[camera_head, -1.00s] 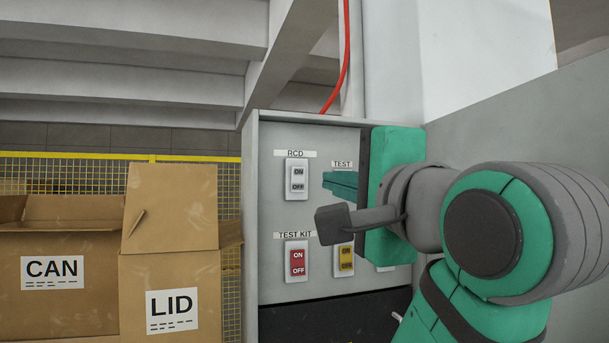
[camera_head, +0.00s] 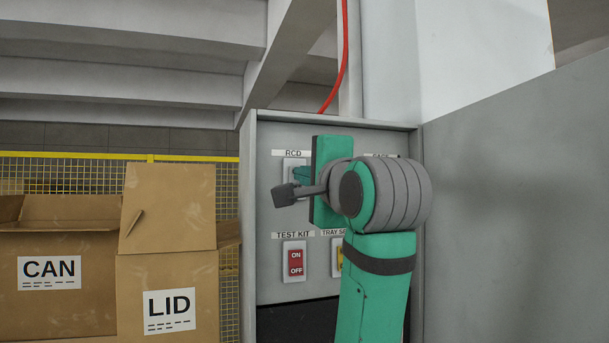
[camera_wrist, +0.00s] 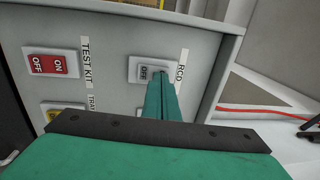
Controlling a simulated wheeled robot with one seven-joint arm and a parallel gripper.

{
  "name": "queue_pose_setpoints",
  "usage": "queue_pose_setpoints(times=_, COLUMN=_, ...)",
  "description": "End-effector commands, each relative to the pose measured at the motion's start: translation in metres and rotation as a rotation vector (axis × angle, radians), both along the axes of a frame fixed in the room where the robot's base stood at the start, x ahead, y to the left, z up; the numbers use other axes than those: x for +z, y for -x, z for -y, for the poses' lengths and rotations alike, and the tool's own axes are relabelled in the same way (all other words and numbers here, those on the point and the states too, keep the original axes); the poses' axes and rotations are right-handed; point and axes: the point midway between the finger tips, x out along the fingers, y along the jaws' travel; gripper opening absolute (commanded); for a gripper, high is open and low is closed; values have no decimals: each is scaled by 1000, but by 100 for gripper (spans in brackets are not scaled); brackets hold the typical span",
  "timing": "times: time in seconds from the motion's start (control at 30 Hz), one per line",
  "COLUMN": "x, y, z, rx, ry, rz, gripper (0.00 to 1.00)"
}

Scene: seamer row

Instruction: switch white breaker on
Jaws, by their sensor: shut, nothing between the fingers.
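The white breaker (camera_head: 292,164) sits under the RCD label on the grey panel. In the wrist view the breaker (camera_wrist: 135,68) shows its OFF half, and my fingers cover the other part. My gripper (camera_head: 292,181) is shut and empty, its green fingertips right in front of this breaker. In the wrist view my gripper (camera_wrist: 160,82) reaches to the breaker's face beside the OFF mark. I cannot tell whether the tips touch it or which way the rocker is tilted.
A red breaker (camera_head: 295,262) labelled TEST KIT sits below. A yellow breaker (camera_head: 338,258), partly hidden by my arm, is to its right. Cardboard boxes marked CAN (camera_head: 70,245) and LID (camera_head: 170,280) stand left of the panel. A grey wall (camera_head: 520,200) is at right.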

Motion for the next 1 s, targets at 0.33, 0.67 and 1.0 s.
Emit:
queue_pose_setpoints(times=0.33, x=0, y=-2, z=1, rx=-2, ry=1, rz=0, gripper=0)
queue_pose_setpoints(times=0.67, x=2, y=-7, z=0, rx=-2, ry=0, rz=-1, gripper=0)
queue_pose_setpoints(times=1.0, x=6, y=10, z=8, rx=-4, ry=0, rz=3, gripper=0)
